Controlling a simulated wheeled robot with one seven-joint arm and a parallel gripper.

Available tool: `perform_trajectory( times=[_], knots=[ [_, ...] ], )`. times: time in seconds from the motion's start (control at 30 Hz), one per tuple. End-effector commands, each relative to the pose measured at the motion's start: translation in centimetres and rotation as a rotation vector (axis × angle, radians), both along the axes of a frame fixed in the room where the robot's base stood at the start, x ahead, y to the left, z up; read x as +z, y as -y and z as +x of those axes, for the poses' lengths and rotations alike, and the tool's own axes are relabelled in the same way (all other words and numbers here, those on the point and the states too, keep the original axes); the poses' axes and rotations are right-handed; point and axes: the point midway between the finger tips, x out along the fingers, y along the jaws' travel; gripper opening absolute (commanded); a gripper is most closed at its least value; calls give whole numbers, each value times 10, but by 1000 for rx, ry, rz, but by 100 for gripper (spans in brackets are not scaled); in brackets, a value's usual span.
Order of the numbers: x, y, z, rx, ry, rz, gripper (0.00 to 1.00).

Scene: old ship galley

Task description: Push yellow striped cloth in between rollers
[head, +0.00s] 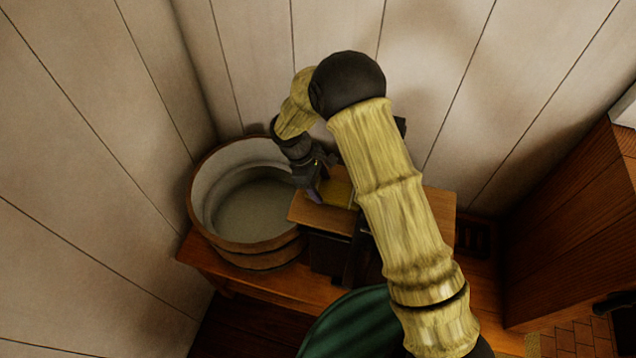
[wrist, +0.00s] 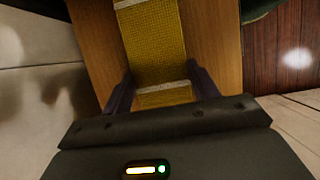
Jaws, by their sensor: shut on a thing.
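The yellow cloth (wrist: 155,45) has pale stripes across it and lies along a wooden board (wrist: 207,45) in the wrist view. My gripper (wrist: 163,93) is shut on the cloth near one end, with a finger at each side edge and a pale stripe close to the fingertips. In the head view a piece of the cloth (head: 338,192) shows on the board (head: 322,214), beside my gripper (head: 316,192). I cannot make out the rollers; my arm covers much of the stand under and behind the board.
A round wooden tub (head: 205,235) with a pale inside stands left of the board, on a wooden bench (head: 265,286). Plank walls (head: 250,60) close in behind and at left. A wooden cabinet (head: 570,230) stands at right. A dark green rounded surface (head: 350,325) is in front.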

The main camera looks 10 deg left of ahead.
Motion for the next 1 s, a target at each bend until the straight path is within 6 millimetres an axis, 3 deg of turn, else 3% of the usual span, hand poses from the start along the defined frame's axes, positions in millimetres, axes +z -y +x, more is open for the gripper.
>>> perform_trajectory(
  times=[0.03,0.13,0.17,0.57,0.77,1.0],
  knots=[
    [0,6,0,-6,-4,-15,63],
    [-1,5,0,-4,-3,-12,83],
    [-1,5,0,-4,-3,-11,85],
    [5,-1,1,-2,0,-4,85],
    [30,-12,2,-1,2,-2,85],
    [74,-31,4,-2,2,-2,85]
  ],
)
